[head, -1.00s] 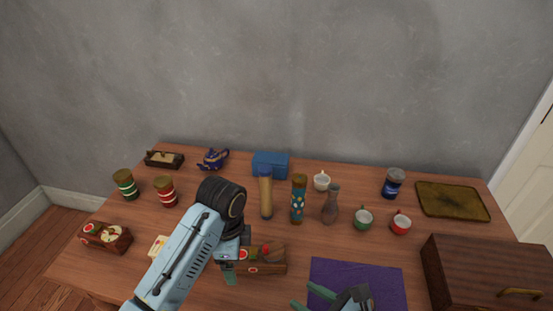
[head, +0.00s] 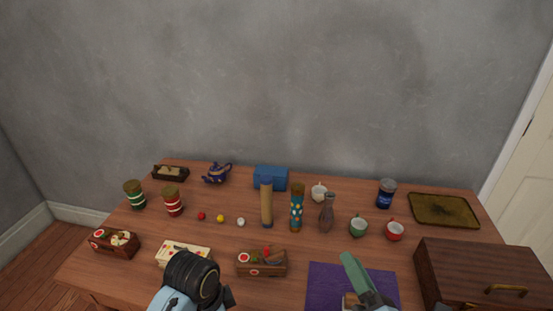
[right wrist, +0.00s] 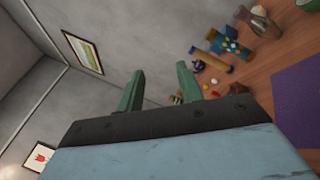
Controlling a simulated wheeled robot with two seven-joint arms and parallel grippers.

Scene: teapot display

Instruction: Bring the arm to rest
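My right gripper (head: 356,274) is over the purple mat (head: 325,280) in the head view, above the table's front part. In the right wrist view its two green fingers (right wrist: 160,84) stand wide apart with nothing between them. My left arm (head: 190,285) comes in at the bottom left, with its black joint in front of a pale box with pictures (head: 183,251). The left gripper itself is not visible; it is hidden or below the frame.
A wooden food box (head: 262,262) lies between the arms. A brown chest (head: 480,270) stands at the right. Cups, jars, a vase (head: 326,213) and a blue teapot (head: 217,173) stand farther back. Small balls (head: 220,218) lie in open table space.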

